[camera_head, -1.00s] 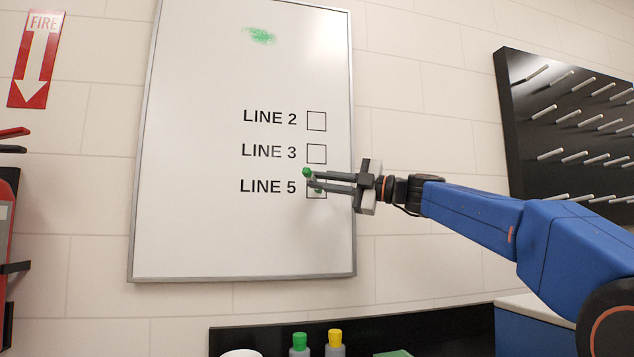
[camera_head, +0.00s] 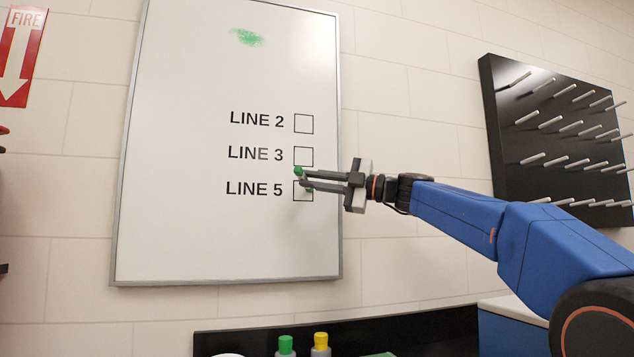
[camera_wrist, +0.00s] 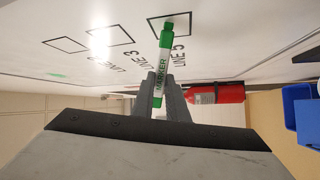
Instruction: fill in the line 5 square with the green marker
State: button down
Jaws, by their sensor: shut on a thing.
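The whiteboard (camera_head: 190,220) has a line 5 square (camera_head: 303,196) drawn lowest, right of its label. My gripper (camera_head: 304,181) reaches in from the right, in front of the upper part of the square. It is shut on the green marker (camera_wrist: 163,62), a white barrel with green ends. The marker's far end overlaps the square's edge in the wrist view. I cannot tell whether it touches the board. The fingers hide part of the square in the head view.
The line 2 (camera_head: 303,124) and line 3 (camera_head: 303,156) squares are empty above. A green smudge (camera_head: 247,37) marks the board's top. A pegboard (camera_head: 515,150) hangs at right. Green-topped (camera_head: 286,344) and yellow-topped (camera_head: 320,341) bottles stand below. A red extinguisher (camera_wrist: 216,93) shows in the wrist view.

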aim_at(302, 176)
jog(key=a, duration=0.1)
jog(key=s+a, duration=0.1)
jog(key=a, duration=0.1)
jog(key=a+r, duration=0.1)
jog(key=a, duration=0.1)
jog(key=shift+s+a, duration=0.2)
jog(key=shift+s, duration=0.1)
jog(key=w+d, duration=0.2)
jog(key=d, duration=0.4)
jog(key=shift+d, duration=0.3)
dwell(1.1)
jog(key=s+d, duration=0.1)
jog(key=s, duration=0.4)
jog(key=shift+s+d, duration=0.35)
jog(key=shift+s, duration=0.05)
dwell(0.3)
jog(key=shift+s+d, duration=0.2)
jog(key=shift+s, duration=0.55)
jog(key=shift+s+d, duration=0.2)
jog(key=shift+s, duration=0.5)
